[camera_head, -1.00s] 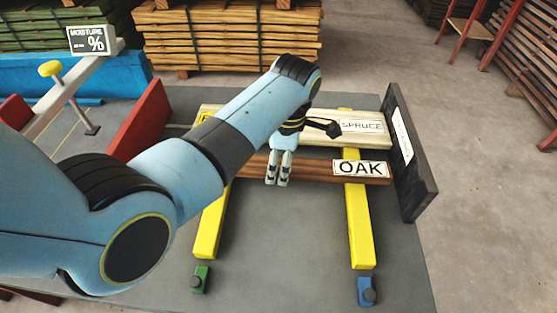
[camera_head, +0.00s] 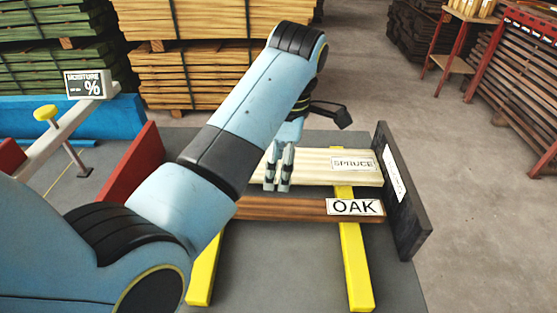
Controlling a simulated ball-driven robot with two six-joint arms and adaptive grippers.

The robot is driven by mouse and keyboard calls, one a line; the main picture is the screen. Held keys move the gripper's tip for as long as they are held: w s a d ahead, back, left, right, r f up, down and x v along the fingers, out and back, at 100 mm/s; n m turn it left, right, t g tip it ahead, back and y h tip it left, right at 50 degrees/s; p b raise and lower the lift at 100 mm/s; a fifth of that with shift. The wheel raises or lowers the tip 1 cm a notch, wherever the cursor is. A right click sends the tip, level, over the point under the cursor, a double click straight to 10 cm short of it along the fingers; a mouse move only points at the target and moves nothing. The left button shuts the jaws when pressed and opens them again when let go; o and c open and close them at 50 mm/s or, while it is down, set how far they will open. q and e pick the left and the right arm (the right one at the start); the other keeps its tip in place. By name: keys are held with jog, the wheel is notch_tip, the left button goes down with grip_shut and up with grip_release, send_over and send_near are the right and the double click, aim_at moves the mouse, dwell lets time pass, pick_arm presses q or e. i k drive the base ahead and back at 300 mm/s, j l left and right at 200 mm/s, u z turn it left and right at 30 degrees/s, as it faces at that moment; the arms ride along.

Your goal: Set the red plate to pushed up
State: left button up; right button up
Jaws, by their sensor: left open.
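The red plate (camera_head: 136,170) stands upright and slanting at the left end of the boards, in the head view. My arm hides the space between it and the boards' left ends. My left gripper (camera_head: 277,186) points down in front of the pale spruce board (camera_head: 315,168), well to the right of the red plate. Its two fingers are open, with a narrow gap and nothing between them. Whether they touch the board cannot be told. My right gripper is not in view.
A brown oak board (camera_head: 290,208) lies in front of the spruce board, across yellow rails (camera_head: 355,265). A black upright plate (camera_head: 402,190) stands at their right end. A moisture meter (camera_head: 88,84) and a yellow knob (camera_head: 45,113) are at the left.

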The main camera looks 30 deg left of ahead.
aim_at(144, 158)
jog(key=k, duration=1)
